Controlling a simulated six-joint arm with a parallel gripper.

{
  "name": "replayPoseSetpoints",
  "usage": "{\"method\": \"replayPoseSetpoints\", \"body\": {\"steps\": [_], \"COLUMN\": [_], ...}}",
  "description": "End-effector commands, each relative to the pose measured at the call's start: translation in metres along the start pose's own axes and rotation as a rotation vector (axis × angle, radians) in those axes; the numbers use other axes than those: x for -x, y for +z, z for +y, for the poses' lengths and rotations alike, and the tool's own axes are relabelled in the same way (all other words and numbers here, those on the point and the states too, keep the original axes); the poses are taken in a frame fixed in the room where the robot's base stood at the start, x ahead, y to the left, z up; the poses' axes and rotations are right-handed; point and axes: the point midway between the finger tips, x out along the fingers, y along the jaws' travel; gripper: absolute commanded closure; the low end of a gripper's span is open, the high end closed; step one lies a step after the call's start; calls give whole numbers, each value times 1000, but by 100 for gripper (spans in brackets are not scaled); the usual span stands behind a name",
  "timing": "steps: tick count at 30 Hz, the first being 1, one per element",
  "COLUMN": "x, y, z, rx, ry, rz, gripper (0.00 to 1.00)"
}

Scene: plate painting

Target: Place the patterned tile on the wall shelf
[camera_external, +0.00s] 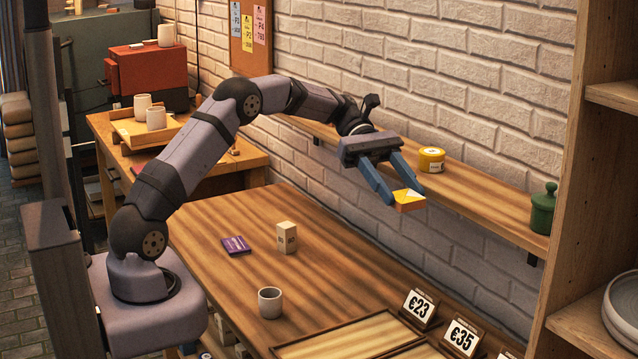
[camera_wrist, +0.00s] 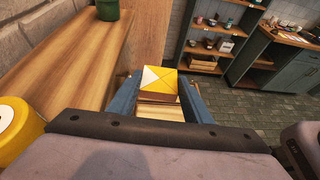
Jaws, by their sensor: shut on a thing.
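The patterned tile (camera_external: 409,197) is yellow and white with triangle shapes. My gripper (camera_external: 396,196) is shut on it, with a blue finger on each side. The tile is held in the air in front of the wall shelf (camera_external: 480,199), apart from it in the external view. In the wrist view the tile (camera_wrist: 158,80) sits between the fingertips (camera_wrist: 158,92), and the wooden shelf (camera_wrist: 75,65) runs along the left. A brown edge shows on the tile's near side.
A yellow jar (camera_external: 431,160) and a green lidded jar (camera_external: 543,209) stand on the shelf with bare board between them. Below, the table holds a grey cup (camera_external: 270,303), a pale block (camera_external: 287,238), a purple box (camera_external: 236,245) and price signs (camera_external: 420,307). A tall wooden cabinet (camera_external: 590,150) stands at right.

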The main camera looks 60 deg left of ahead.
Motion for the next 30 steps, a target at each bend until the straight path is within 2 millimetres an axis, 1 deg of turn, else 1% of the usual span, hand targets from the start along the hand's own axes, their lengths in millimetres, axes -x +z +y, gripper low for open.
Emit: {"method": "replayPoseSetpoints", "body": {"steps": [1, 3, 9, 12, 17, 24, 27, 30], "x": [-10, -21, -44, -47, -34, -11, 0, 10], "y": [26, 49, 106, 129, 136, 128, 124, 121], "z": [1, 4, 16, 28, 55, 99, 115, 126], "rx": [-14, -17, -1, 29, 100, 213, 254, 288], "ry": [-19, -26, 13, 86, 249, 517, 620, 700], "rz": [1, 1, 0, -1, -2, -2, -2, -2], "gripper": [80, 80, 80, 80, 80, 80, 80, 80]}}
